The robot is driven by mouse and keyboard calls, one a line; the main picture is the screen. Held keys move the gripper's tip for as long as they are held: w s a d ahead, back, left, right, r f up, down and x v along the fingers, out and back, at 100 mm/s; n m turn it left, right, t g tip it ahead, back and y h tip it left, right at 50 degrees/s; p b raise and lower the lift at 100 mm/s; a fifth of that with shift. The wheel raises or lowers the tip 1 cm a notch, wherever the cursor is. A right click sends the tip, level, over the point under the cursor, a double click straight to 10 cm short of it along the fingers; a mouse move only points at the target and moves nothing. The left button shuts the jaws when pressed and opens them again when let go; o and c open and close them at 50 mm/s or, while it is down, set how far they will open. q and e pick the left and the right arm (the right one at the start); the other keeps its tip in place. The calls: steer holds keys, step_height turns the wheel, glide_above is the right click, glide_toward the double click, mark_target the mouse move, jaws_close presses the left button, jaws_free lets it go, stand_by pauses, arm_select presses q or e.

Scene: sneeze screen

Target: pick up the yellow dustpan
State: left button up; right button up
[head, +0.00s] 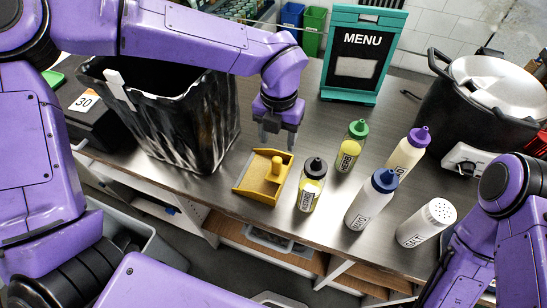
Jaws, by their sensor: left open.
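The yellow dustpan (261,184) lies on the grey metal counter, near its front edge. I cannot tell whether a finger touches the dustpan. My right arm comes in at the lower right, and its gripper is out of the picture.
A black bin (190,125) stands left of the dustpan. A black-capped bottle (311,188) stands close on its right, with several more bottles beyond. A green menu stand (357,62) is behind, and a large black pot (470,105) is at right.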

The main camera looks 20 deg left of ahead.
mark_target(277, 158)
arm_select(q)
steer(key=f+b, duration=0.2)
steer(key=s+f+b, duration=0.1)
steer(key=f+b, duration=0.1)
steer(key=f, duration=0.1)
steer(key=shift+s+b, duration=0.1)
steer(key=shift+b, duration=0.3)
steer(key=f+b, duration=0.4)
steer(key=f, duration=0.1)
steer(key=shift+w+f, duration=0.15)
steer(key=shift+w, duration=0.2)
steer(key=shift+s+f+b, duration=0.1)
steer(key=shift+f+b, duration=0.05)
steer(key=shift+b, duration=0.3)
steer(key=shift+r, duration=0.2)
jaws_close()
